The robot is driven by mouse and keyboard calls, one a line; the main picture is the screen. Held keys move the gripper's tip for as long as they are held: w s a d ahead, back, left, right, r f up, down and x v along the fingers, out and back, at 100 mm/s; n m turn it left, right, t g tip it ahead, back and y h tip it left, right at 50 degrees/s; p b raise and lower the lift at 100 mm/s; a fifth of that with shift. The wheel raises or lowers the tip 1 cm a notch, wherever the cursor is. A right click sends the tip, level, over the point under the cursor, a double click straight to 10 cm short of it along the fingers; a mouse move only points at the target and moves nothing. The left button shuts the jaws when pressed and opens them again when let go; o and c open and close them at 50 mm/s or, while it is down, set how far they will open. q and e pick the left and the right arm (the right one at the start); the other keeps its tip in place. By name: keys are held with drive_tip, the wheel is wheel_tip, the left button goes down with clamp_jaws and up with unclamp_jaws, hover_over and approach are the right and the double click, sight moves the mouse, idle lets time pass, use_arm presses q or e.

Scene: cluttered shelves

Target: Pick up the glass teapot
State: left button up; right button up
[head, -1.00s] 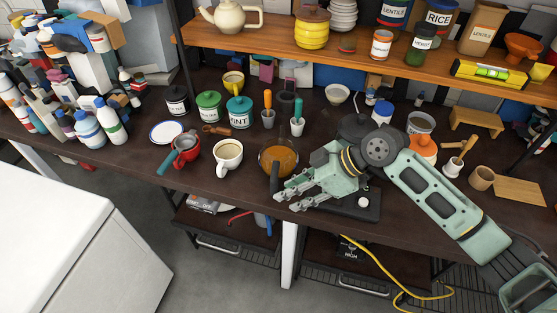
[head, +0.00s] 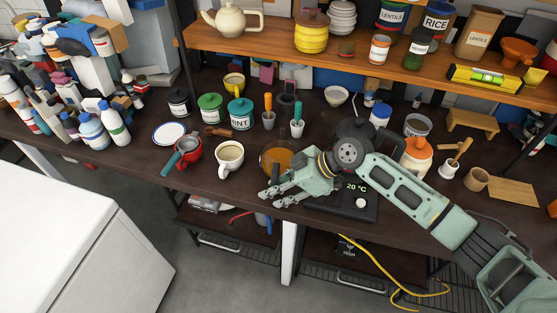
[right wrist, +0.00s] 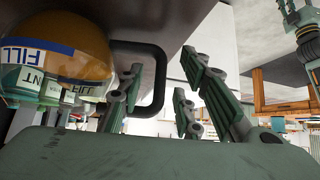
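The glass teapot (head: 277,158), round and filled with amber liquid, stands on the dark counter near its front edge. In the right wrist view its amber body (right wrist: 75,40) is at upper left, and its black loop handle (right wrist: 158,80) sticks out to the right. My right gripper (head: 266,196) is in front of the teapot on the handle side, open and empty. In the right wrist view its fingers (right wrist: 165,92) are spread, with the handle's outer bar showing between them; contact cannot be told. Part of my left gripper (right wrist: 288,12) shows at the upper right edge, cut off.
A white mug (head: 229,157) stands left of the teapot, with a red pot (head: 187,150) beyond it. A black hotplate reading 20 °C (head: 368,212) lies under my right arm, with a dark kettle behind. Potted tools (head: 297,125) stand behind. The counter's front edge is close.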

clamp_jaws()
idle(0.7)
drive_tip(key=shift+w+r, duration=0.1)
drive_tip(key=shift+r, duration=0.05)
